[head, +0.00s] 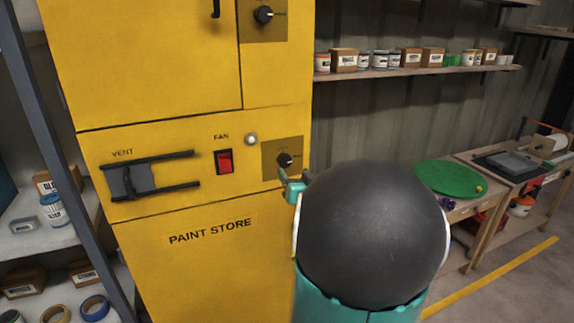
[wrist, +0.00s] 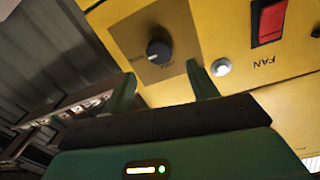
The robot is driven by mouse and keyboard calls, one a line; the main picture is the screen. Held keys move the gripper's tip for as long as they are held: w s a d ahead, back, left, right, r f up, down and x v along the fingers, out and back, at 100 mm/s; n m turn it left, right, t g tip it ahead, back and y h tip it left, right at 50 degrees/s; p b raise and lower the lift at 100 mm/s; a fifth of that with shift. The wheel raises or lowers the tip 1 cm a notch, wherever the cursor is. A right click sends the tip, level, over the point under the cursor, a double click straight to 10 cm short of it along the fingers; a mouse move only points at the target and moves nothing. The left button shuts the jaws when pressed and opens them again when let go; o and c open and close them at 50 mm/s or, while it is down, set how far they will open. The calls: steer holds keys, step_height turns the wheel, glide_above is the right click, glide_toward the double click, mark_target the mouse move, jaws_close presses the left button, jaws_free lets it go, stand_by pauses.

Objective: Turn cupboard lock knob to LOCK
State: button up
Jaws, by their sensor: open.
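A yellow paint store cupboard (head: 215,285) carries two black knobs on brownish plates. The upper knob (head: 264,14) is on the upper part near a door edge. The lower knob (head: 284,160) is on the middle panel, right of the fan switch; it also shows in the wrist view (wrist: 158,52). The small lettering by both knobs is unreadable, so I cannot tell which is the lock. My gripper (head: 287,179) is open and empty, just below the lower knob. In the wrist view my gripper (wrist: 162,88) has its fingers apart, the knob appearing beyond the gap, apparently untouched.
The red fan switch (head: 224,161), a pale round button (head: 250,139) and the vent slider (head: 130,181) share the panel. A shelf (head: 400,73) with jars and boxes is on the back wall. A workbench with a green round tray (head: 450,172) stands right.

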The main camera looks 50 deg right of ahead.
mark_target(286, 162)
steer(key=x, duration=0.7)
steer(key=shift+s, duration=0.1)
steer(key=shift+c, duration=0.4)
steer(key=c, duration=0.9)
